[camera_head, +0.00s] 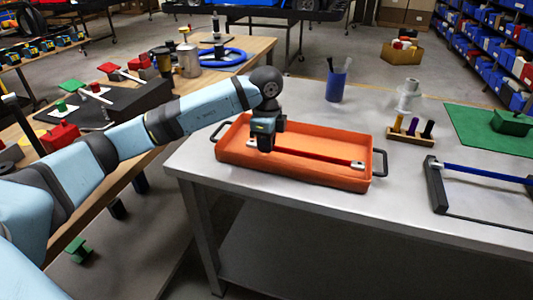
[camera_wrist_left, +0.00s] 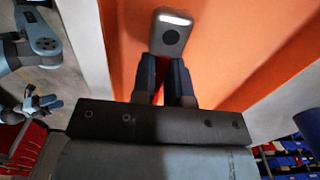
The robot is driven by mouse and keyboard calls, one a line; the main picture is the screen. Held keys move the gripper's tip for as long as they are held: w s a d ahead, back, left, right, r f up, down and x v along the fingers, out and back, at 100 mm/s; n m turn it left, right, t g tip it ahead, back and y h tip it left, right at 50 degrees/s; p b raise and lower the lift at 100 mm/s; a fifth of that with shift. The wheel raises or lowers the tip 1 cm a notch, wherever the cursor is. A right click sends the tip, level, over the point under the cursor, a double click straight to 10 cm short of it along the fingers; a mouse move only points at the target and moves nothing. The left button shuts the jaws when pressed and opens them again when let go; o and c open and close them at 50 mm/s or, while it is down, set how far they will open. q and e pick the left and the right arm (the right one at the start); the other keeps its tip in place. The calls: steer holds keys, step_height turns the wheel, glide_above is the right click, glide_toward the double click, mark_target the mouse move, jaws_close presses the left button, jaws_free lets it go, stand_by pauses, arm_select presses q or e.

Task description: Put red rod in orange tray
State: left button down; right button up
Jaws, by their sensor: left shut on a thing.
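The orange tray (camera_head: 235,153) lies on the grey metal table, with a dark handle at each end. The red rod (camera_head: 315,156) is inside the outline of the tray, running lengthwise, with a pale end fitting at its right. My left gripper (camera_head: 264,143) is over the left part of the tray, shut on the rod. In the left wrist view the two fingers (camera_wrist_left: 167,82) close around the rod, of which a red sliver shows between them, and a grey end piece (camera_wrist_left: 170,32) shows beyond. I cannot tell whether the rod touches the tray floor. My right gripper is not in view.
A blue cup (camera_head: 336,87) with pens stands behind the tray. A wooden block with coloured pegs (camera_head: 411,135), a white spool (camera_head: 408,95), a blue-and-black frame (camera_head: 437,185) and a green mat (camera_head: 490,127) are to the right. Free table top lies around the tray's front.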

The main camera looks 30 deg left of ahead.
arm_select(q)
step_height(320, 180, down, 3)
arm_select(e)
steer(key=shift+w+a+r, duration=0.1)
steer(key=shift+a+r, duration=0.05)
arm_select(q)
steer(key=shift+f, duration=0.15)
steer(key=c, duration=1.1)
jaws_free()
step_height(320, 180, up, 12)
steer(key=shift+r+p, duration=0.1)
steer(key=shift+p, duration=0.85)
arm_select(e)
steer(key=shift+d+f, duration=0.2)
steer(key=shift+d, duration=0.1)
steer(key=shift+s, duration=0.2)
